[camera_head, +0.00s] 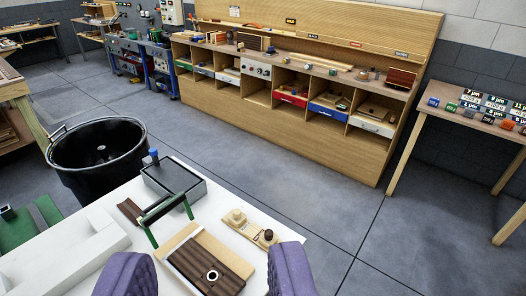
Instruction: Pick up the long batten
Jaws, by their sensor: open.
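My gripper (208,256) is open, with its two purple fingers at the bottom of the view. Between and beyond the fingers a dark brown ribbed panel (226,262) lies on a paler board (178,240), with a small white and black ring on the panel. I cannot say for sure which piece is the long batten. A pale wooden strip with two knobs (250,228) lies on the white table just beyond the right finger. A short dark brown grooved piece (130,211) lies farther left. Nothing shows held in the fingers.
The white table (318,252) also bears a dark grey tray (172,180) and a green-handled frame (166,207). A black bin (98,150) stands beyond its left edge. A long wooden shelf bench (290,112) stands across open grey floor. A side table (452,116) holds small coloured blocks.

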